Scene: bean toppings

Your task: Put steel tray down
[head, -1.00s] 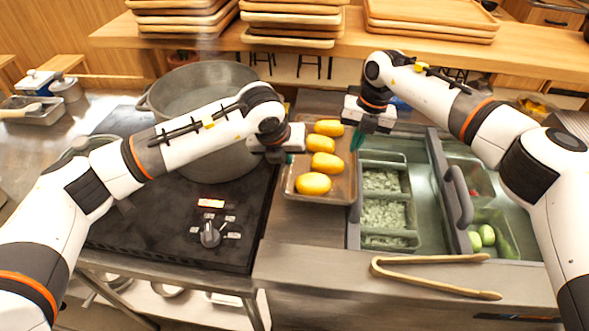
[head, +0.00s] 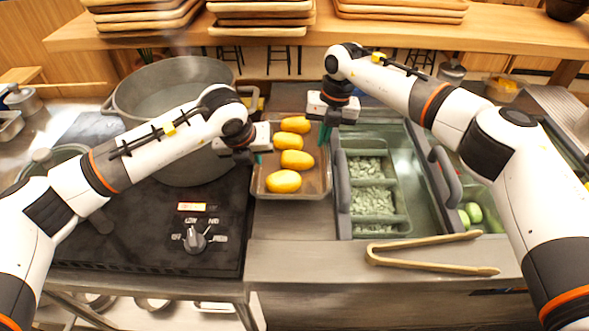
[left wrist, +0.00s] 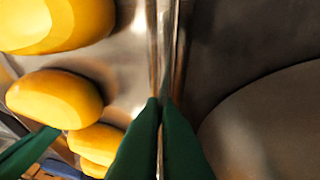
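The steel tray (head: 312,184) holds several yellow oval pieces (head: 284,181) in a row, between the stove and the sunken bins. My left gripper (head: 254,157) is at the tray's left side. In the left wrist view, its green fingers (left wrist: 160,105) are closed around the tray's rim (left wrist: 166,60), one on each side. My right gripper (head: 326,134) is at the tray's right side with its green fingers pointing down at the rim. Its grip looks closed there, though the contact is partly hidden. The tray looks level; whether its underside touches the counter is not clear.
A large pot (head: 170,88) stands on the black stove (head: 130,235) at left. Bins with chopped pale-green filling (head: 372,200) are close to the tray's right. Wooden tongs (head: 425,261) lie in front of the bins. The steel counter (head: 290,222) in front of the tray is clear.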

